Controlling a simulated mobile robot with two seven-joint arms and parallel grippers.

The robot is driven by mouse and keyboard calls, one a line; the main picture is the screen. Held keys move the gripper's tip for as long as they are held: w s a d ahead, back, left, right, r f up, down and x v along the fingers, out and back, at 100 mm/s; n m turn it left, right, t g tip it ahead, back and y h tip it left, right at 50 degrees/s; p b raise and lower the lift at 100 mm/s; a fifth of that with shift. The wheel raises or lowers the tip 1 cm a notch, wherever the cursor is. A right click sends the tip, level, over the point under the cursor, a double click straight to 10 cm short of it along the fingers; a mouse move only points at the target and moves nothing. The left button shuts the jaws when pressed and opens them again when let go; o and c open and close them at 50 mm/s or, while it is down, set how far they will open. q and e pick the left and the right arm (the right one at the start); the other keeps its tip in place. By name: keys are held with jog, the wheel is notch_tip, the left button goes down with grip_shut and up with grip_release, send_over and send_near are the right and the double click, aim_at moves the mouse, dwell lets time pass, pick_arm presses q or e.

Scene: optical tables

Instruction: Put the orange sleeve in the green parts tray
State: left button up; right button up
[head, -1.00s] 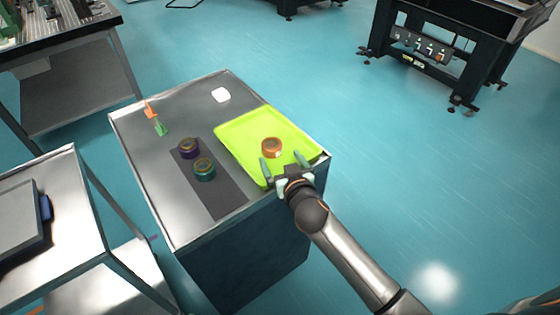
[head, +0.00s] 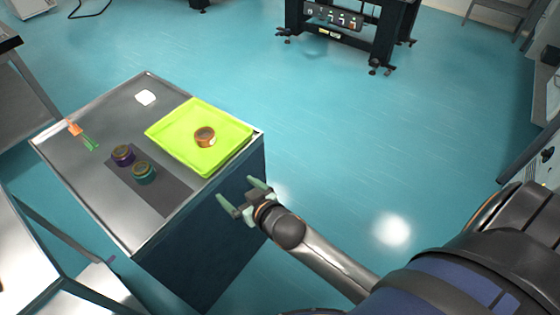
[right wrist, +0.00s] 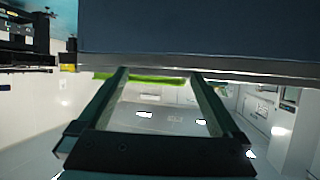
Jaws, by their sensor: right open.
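The orange sleeve (head: 205,137) lies in the green parts tray (head: 176,151), on the tray's floor toward its right part. The tray sits at the right end of the metal-topped cabinet. My right gripper (head: 244,196) is open and empty, beyond the cabinet's right front edge and apart from the sleeve. In the right wrist view its two fingers (right wrist: 160,75) stand apart with nothing between them, and a strip of the green tray shows past them. My left gripper is not in view.
On the cabinet top (head: 80,180), a purple ring (head: 123,155) and a teal ring (head: 144,173) stand on a dark grey mat (head: 165,197). A white item (head: 146,97) and orange and green pieces (head: 76,129) lie farther left. The floor right of the cabinet is open.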

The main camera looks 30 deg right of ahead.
jog(key=s+f+g, duration=0.2)
jog(key=s+f, duration=0.3)
jog(key=s, duration=0.4)
jog(key=s+d+f+n+g, duration=0.1)
jog(key=s+f+g, duration=0.1)
jog(key=s+f, duration=0.4)
jog(key=s, duration=0.3)
jog(key=shift+s+d+y, duration=0.15)
jog(key=shift+s+y, duration=0.15)
jog(key=shift+y, duration=0.1)
